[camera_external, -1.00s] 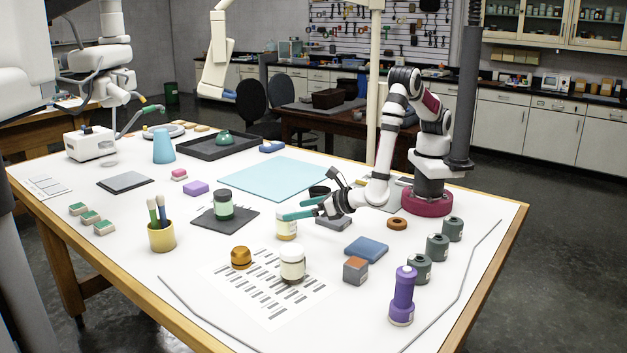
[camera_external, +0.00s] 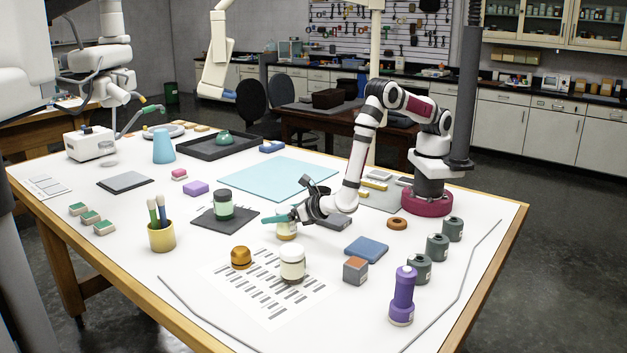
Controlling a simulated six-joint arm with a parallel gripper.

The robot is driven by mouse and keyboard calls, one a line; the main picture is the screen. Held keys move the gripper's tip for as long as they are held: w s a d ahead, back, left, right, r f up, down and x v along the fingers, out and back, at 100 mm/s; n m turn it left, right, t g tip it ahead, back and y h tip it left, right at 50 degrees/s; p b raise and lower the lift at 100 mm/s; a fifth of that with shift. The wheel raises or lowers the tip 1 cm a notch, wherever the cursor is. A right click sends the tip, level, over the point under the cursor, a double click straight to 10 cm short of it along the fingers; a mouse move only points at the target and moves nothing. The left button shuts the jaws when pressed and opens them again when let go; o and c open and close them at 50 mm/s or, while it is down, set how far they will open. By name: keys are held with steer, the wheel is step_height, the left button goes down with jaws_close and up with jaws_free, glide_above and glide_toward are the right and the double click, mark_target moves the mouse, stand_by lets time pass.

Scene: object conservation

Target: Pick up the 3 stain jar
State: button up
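A small jar with a pale body and yellowish base (camera_external: 287,235) stands near the middle of the table. My gripper (camera_external: 284,217), with teal fingers, is at its upper part, partly covering it. I cannot tell whether the fingers touch the jar or how far apart they are. A jar with a white lid (camera_external: 292,264) stands upright in front, on the printed sheet. No number on any jar is readable.
An amber knob-shaped object (camera_external: 241,257) sits on the printed sheet (camera_external: 272,314). A blue pad (camera_external: 366,249), a cube (camera_external: 355,271), a purple bottle (camera_external: 402,297) and grey-green canisters (camera_external: 437,247) lie to the right. A yellow brush cup (camera_external: 161,237) stands left.

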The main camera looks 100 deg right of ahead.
steer(key=c, duration=0.7)
steer(key=shift+r, duration=0.1)
